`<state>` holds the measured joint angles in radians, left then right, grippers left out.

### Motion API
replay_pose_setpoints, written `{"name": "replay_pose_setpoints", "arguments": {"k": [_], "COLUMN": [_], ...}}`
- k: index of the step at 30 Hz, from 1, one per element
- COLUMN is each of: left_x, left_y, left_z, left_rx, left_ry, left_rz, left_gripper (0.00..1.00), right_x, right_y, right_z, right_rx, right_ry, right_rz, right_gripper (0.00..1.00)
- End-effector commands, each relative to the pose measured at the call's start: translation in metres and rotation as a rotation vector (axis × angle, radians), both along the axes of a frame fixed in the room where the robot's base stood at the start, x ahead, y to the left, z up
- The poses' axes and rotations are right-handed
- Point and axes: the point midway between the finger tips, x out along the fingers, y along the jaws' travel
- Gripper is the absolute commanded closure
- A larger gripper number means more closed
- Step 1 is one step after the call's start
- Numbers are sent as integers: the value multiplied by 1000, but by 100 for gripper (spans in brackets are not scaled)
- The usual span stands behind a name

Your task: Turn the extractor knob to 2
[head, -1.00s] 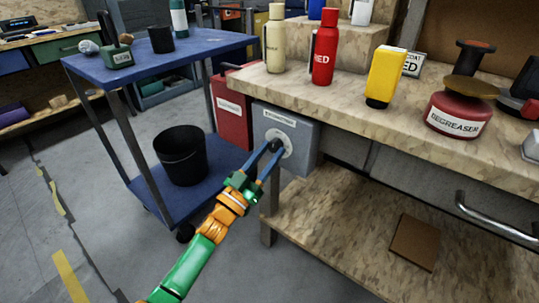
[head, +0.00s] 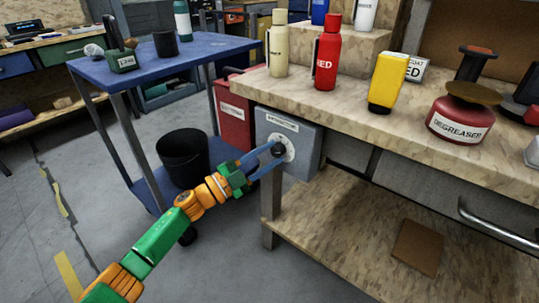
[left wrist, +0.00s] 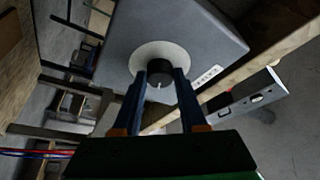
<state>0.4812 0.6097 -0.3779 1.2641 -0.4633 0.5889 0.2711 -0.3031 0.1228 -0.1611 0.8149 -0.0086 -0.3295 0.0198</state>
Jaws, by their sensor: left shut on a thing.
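The extractor box (head: 302,150) is a grey box with a white label, fixed at the left end of the workbench. Its black knob (head: 278,150) sits in the middle of a pale round dial (head: 289,148). My left gripper (head: 272,152) is shut on the knob, with its blue fingers on either side of it. In the left wrist view the knob (left wrist: 159,72) shows between the two fingertips, with a small white mark on its lower edge. The dial's numbers are too small to read. My right gripper is not in view.
A red box (head: 233,112) hangs left of the extractor box. A blue cart (head: 215,55) with a black bin (head: 182,157) stands to the left. Bottles, a yellow container (head: 388,78) and a degreaser tin (head: 458,118) stand on the workbench (head: 365,125).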

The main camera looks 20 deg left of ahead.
Motion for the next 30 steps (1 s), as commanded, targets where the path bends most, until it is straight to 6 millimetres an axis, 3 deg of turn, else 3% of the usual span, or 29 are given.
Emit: {"name": "replay_pose_setpoints", "arguments": {"k": [12, 30], "left_x": [0, 0], "left_y": [1, 1], "left_z": [2, 1], "left_rx": [199, 237], "left_ry": [-70, -85], "left_rz": [0, -1], "left_gripper": [100, 100], "right_x": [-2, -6], "right_y": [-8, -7], "right_z": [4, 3], "right_rx": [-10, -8], "right_ry": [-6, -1], "right_rz": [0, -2], "right_gripper": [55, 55]}}
